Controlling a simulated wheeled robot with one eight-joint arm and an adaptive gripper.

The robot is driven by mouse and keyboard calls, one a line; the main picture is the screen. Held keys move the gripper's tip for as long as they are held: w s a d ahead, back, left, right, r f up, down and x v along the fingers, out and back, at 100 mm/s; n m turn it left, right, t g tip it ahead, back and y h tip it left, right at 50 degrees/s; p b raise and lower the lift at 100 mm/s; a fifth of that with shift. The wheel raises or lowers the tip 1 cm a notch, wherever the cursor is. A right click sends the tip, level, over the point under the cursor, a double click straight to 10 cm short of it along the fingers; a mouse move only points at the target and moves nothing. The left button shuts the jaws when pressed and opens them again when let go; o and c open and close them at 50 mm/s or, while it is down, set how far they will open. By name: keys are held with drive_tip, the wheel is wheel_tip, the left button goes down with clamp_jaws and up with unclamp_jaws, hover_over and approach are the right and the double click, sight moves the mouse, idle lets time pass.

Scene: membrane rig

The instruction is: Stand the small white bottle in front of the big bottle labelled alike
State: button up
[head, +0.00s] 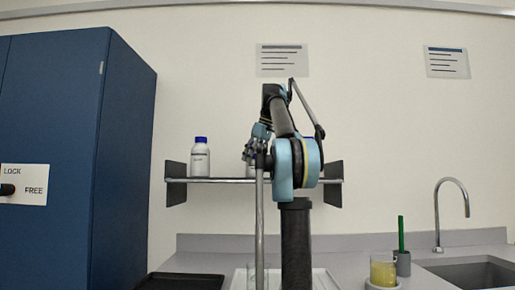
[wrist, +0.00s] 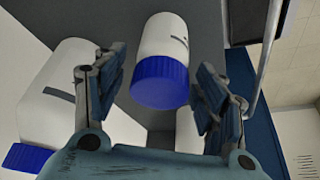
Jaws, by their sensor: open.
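My gripper (wrist: 160,67) is open in the wrist view, with one finger on each side of a small white bottle (wrist: 160,38) with a blue cap. I see no clear contact between the fingers and the bottle. A larger white bottle (wrist: 52,118) with a blue cap and a dark label mark lies to the left, partly behind the left finger. The label writing is too small to read. In the head view, my gripper (head: 257,146) is at the shelf and largely hides a bottle there. Another white bottle (head: 200,161) with a blue cap stands upright at the shelf's left.
The wall shelf (head: 225,180) has dark end brackets. Below it is a counter with a pale tray (head: 325,279), a beaker of yellow liquid (head: 383,270), a grey cup (head: 403,264) holding a green stick, and a sink (head: 475,271). A blue cabinet (head: 75,150) stands at left.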

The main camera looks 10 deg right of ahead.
drive_tip(key=v, duration=0.6)
drive_tip(key=shift+d+r, duration=0.1)
drive_tip(key=shift+r, duration=0.3)
drive_tip(key=shift+s+d+r, duration=0.15)
drive_tip(key=shift+s+r, duration=0.05)
drive_tip(key=shift+r, duration=0.15)
